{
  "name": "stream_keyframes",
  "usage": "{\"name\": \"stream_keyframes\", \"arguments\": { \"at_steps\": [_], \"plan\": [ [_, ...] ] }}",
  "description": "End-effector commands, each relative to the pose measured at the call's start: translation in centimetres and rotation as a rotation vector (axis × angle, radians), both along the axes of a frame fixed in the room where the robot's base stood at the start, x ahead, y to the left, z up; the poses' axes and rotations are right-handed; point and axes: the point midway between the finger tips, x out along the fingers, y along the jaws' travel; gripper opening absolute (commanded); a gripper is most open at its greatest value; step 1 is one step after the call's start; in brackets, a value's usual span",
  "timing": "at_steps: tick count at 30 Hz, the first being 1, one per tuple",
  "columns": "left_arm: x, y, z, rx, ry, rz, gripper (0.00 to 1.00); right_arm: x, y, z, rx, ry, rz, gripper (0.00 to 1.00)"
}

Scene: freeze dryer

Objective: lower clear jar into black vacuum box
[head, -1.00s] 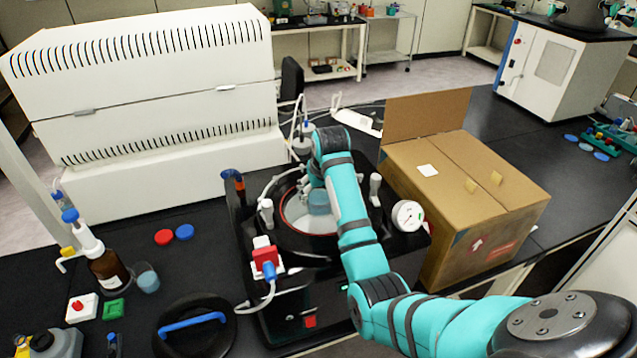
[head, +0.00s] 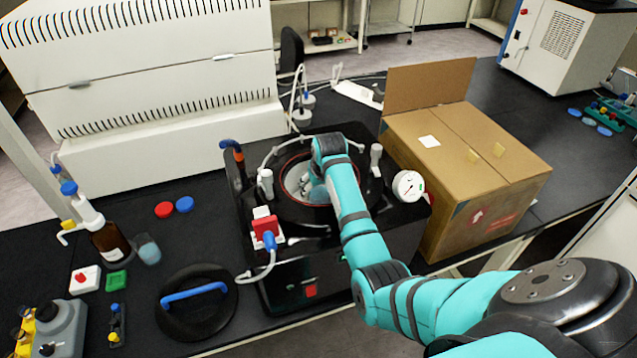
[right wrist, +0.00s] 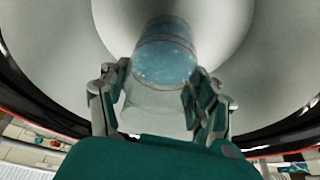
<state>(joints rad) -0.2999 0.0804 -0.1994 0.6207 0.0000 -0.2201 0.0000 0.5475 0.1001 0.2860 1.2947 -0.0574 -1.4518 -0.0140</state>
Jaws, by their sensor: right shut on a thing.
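The clear jar (right wrist: 165,62), with blue contents and thin red lines, shows in the right wrist view between my right gripper's fingers. My right gripper (right wrist: 160,100) is shut on it. In the head view my right gripper (head: 308,184) reaches down into the round opening of the black vacuum box (head: 285,262); my arm mostly hides the jar there. The pale chamber interior (right wrist: 225,70) surrounds the jar in the wrist view. I cannot tell whether the jar touches the chamber floor. My left gripper is not in view.
A black lid with a blue handle (head: 180,318) lies left of the box. A pressure gauge (head: 408,186) and upright valves (head: 376,160) stand around the opening. A cardboard carton (head: 465,180) stands close on the right. A brown bottle (head: 110,243) stands at the left.

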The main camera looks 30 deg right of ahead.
Motion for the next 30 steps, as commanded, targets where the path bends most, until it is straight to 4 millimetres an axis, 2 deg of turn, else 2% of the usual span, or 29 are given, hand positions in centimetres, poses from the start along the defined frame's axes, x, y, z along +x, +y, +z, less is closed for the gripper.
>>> {"name": "stream_keyframes", "arguments": {
  "at_steps": [30],
  "plan": [
    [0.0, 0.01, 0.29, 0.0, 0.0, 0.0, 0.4, 0.04, -0.03, -0.73, -0.001, -0.002, 0.0, 0.2]
  ]
}}
